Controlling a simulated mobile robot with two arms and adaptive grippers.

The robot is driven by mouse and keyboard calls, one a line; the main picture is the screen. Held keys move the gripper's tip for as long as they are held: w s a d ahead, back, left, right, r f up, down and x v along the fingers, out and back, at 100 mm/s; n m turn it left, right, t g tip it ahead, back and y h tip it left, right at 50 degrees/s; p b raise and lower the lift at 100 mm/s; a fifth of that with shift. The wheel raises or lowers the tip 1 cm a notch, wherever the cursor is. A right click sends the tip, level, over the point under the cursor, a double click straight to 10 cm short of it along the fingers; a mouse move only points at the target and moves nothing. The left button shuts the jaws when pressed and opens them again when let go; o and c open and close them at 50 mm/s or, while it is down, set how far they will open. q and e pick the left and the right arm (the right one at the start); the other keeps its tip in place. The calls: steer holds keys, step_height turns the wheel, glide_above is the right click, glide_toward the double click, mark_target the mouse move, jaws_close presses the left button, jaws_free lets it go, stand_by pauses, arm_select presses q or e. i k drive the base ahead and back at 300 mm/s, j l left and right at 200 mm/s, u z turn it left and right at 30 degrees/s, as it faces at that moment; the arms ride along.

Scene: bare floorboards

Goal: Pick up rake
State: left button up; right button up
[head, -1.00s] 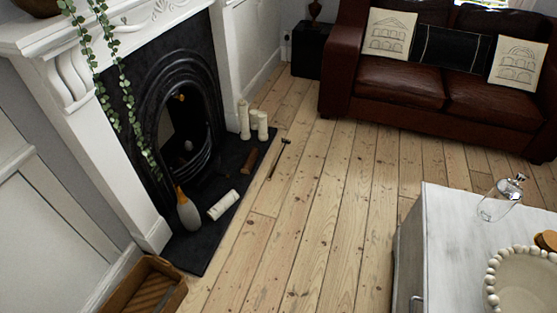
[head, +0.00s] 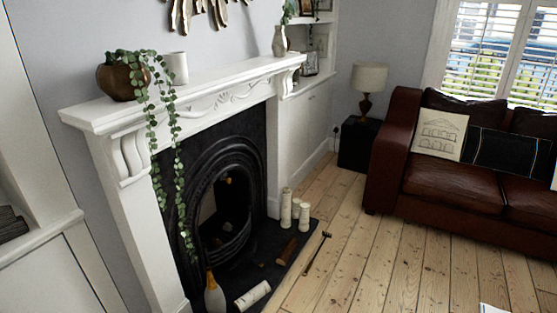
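A thin dark tool with a short crosspiece at its far end, which looks like the rake (head: 316,254), lies on the floorboards in the head view. It lies just right of the dark hearth slab, pointing away from me, apart from the things on the hearth. Neither of my grippers shows in the view.
The dark hearth (head: 262,272) holds white candles (head: 295,212), a brown log (head: 287,251), a white roll (head: 252,295) and a bottle-like object (head: 214,295). The white fireplace (head: 205,95) stands behind. A brown sofa (head: 455,190) is at right. Floorboards between are clear.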

mark_target(309, 266)
steer(key=i+l+u, duration=0.15)
steer(key=i+l, duration=0.15)
steer(key=i+l+u, duration=0.3)
steer(key=i+l, duration=0.15)
steer(key=l, duration=0.25)
steer(key=i+l+u, duration=0.2)
steer(key=l, duration=0.2)
